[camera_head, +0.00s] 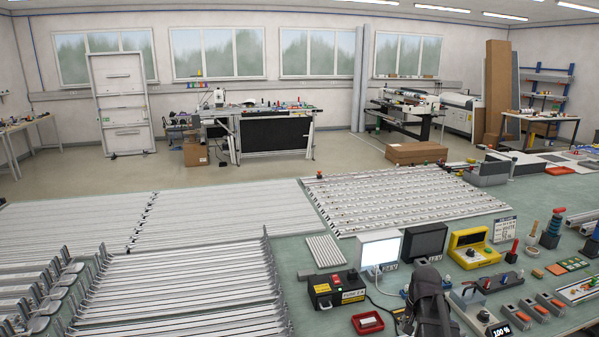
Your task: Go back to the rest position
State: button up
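My gripper (428,303) appears as a dark grey shape at the bottom edge, right of centre, above the green worktable (290,262). Its fingers cannot be made out clearly, so I cannot tell whether it is open or shut. No held thing can be seen. A red tray (368,322) lies to its left on the table. A lit white screen (379,250) and a dark monitor (424,242) stand just behind it.
Aluminium frames (180,285) and a slatted panel (400,198) cover the left and back of the table. Small parts crowd the right. Open floor (225,178) lies beyond.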

jog(key=s+a+f+n+b, duration=0.3)
jog(key=s+a+n, duration=0.3)
jog(key=s+a, duration=0.5)
jog(key=a+f, duration=0.1)
jog(key=a, duration=0.3)
jog(key=shift+g, duration=0.3)
